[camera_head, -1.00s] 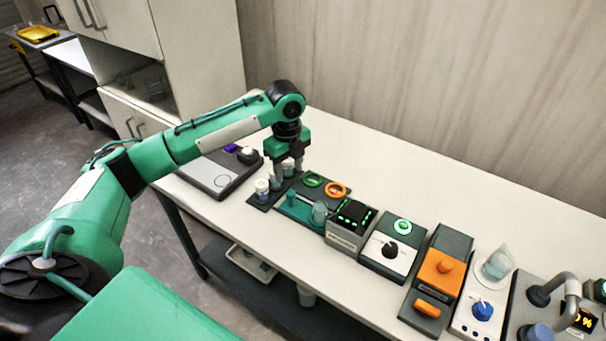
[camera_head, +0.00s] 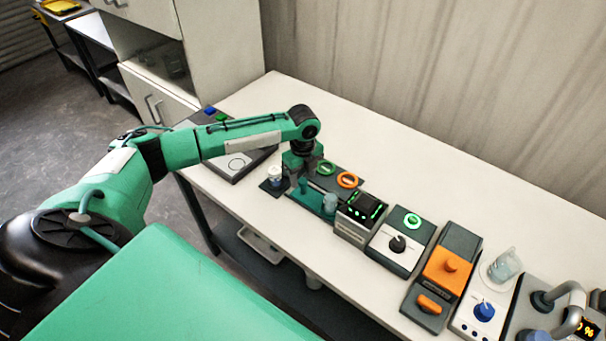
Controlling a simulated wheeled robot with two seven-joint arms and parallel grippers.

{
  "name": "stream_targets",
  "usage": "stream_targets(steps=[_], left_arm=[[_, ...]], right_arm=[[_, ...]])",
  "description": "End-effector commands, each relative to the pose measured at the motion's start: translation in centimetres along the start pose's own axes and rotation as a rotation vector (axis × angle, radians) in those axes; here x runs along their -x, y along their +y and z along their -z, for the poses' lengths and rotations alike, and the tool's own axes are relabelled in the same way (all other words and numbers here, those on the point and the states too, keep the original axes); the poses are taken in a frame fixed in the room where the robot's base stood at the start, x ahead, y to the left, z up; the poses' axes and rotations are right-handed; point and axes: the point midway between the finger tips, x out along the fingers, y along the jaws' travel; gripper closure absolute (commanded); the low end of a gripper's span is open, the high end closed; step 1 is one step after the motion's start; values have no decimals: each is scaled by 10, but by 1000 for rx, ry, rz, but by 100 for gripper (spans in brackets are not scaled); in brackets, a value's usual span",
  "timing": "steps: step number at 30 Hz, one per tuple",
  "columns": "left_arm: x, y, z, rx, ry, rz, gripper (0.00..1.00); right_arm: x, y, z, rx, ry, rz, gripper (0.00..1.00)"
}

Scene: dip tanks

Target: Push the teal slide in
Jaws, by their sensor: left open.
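The teal slide (camera_head: 315,202) is a flat teal plate with an upright knob, set in a dark unit on the white table. A small clear cup stands at its right end. My left gripper (camera_head: 295,180) points down just behind and to the left of the knob. It is open, with its fingers partly hidden among the things there. I cannot tell whether a finger touches the knob. My right gripper is not in view.
A white-capped jar (camera_head: 275,175) stands close left of the gripper. The table's back is clear.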

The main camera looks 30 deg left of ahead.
Motion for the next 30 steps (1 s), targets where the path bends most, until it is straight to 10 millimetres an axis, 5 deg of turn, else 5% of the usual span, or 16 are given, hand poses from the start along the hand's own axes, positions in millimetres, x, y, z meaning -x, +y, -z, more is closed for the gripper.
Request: stream_targets(steps=[12,20,26,30], left_arm=[[-10,0,0,-1,0,1,52],[-10,0,0,0,0,0,100],[-8,-1,4,-1,1,0,100],[-5,-8,30,-4,5,-1,100]], right_arm=[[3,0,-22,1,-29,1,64],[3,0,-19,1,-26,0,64],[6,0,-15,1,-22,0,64],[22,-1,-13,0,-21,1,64]])
